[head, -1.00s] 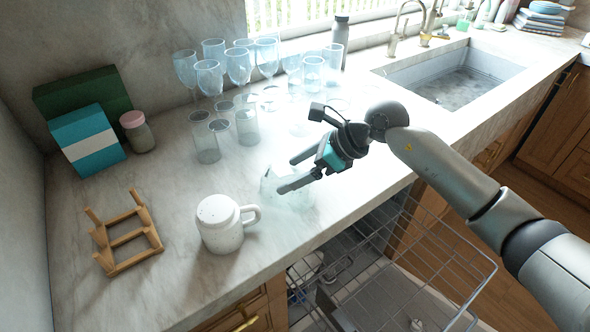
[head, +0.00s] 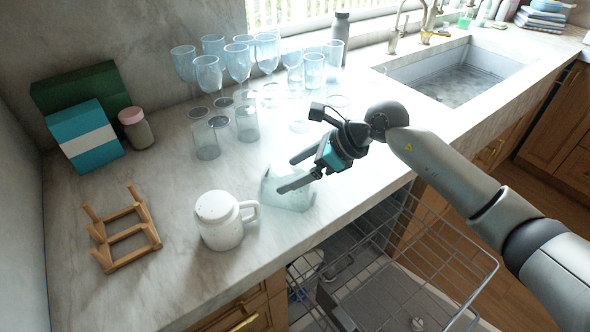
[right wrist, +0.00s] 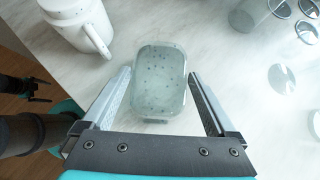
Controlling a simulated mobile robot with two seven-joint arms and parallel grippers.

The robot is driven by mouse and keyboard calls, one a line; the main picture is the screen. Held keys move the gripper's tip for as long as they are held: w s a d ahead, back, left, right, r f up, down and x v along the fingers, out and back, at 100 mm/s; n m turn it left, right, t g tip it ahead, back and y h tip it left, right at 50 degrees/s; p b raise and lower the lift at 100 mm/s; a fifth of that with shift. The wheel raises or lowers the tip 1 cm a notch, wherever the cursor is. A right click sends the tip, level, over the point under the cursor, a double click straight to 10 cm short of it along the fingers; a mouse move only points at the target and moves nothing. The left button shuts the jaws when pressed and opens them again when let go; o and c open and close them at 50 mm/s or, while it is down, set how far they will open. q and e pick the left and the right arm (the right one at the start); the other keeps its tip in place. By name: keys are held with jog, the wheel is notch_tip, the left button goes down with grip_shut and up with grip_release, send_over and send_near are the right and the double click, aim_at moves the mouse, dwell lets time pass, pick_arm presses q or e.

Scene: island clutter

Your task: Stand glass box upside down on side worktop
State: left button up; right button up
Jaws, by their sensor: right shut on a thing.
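The glass box (head: 290,196) is pale, clear and bluish, at the worktop's front edge in the head view. In the right wrist view the glass box (right wrist: 158,82) is a rounded rectangle with dark specks. My right gripper (head: 284,174) is shut on it, one finger along each side (right wrist: 160,95). I cannot tell which way its opening faces, or whether it touches the worktop. The worktop (head: 175,215) is pale marble. My left gripper (right wrist: 38,88) shows small and dark at the left of the right wrist view, its fingers apart; it is outside the head view.
A white speckled jug (head: 220,222) stands just left of the box, with a wooden rack (head: 125,232) beyond. Several glasses (head: 238,65) crowd the back. A dishwasher rack (head: 420,270) is pulled out below the front edge. A sink (head: 455,75) lies right.

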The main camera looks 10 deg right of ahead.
jog(key=o, duration=1.4)
jog(key=shift+c, duration=0.2)
jog(key=shift+f, duration=0.1)
jog(key=v, duration=1.5)
jog(key=shift+d, duration=0.1)
